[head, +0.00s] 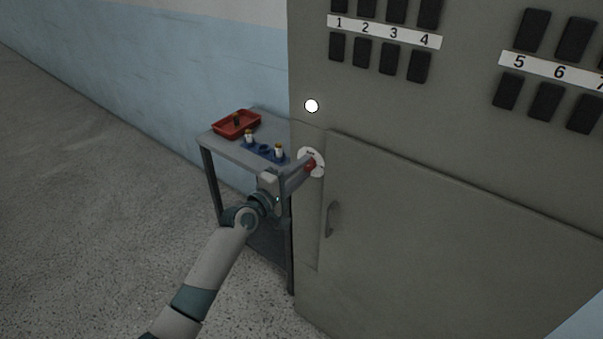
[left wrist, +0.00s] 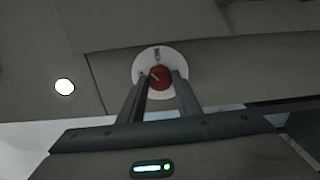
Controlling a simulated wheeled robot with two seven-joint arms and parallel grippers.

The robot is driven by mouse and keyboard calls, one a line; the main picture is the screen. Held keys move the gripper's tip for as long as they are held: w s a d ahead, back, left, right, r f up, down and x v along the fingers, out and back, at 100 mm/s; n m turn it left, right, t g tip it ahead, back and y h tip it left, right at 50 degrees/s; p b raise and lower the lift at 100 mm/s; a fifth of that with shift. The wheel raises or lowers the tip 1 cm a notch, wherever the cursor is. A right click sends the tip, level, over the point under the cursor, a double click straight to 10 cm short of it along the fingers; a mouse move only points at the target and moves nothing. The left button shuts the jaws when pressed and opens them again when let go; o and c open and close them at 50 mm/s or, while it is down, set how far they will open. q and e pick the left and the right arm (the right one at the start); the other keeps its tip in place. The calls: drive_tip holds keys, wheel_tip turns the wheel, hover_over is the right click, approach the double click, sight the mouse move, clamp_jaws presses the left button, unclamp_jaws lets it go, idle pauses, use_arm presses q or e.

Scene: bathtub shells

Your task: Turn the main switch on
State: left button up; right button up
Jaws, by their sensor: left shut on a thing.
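The main switch is a red knob (head: 310,166) on a round white plate (head: 319,156) on the front of the grey cabinet. In the left wrist view the red knob (left wrist: 160,77) has a pale pointer line that is tilted, and the white plate (left wrist: 158,54) has small dark lettering too small to read. My left gripper (head: 307,165) reaches the knob from the left. In the left wrist view my left gripper (left wrist: 161,80) has a finger on each side of the knob and is shut on it. My right gripper is out of view.
The grey cabinet (head: 450,230) carries black fuse blocks with number labels, a lit white lamp (head: 311,106) and a door handle (head: 332,219). A small table (head: 225,151) with a red tray (head: 237,124) and small bottles stands left, behind my arm. Floor at left is clear.

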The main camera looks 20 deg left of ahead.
use_arm(q)
drive_tip(key=m+b, duration=0.1)
drive_tip(key=m, duration=0.3)
drive_tip(key=shift+f+m, duration=0.15)
drive_tip(key=shift+m, duration=1.85)
drive_tip(key=o, duration=1.1)
drive_tip(key=shift+c, duration=0.2)
drive_tip(key=shift+s, duration=0.15)
drive_tip(key=b+v, duration=0.4)
drive_tip(key=v, duration=1.3)
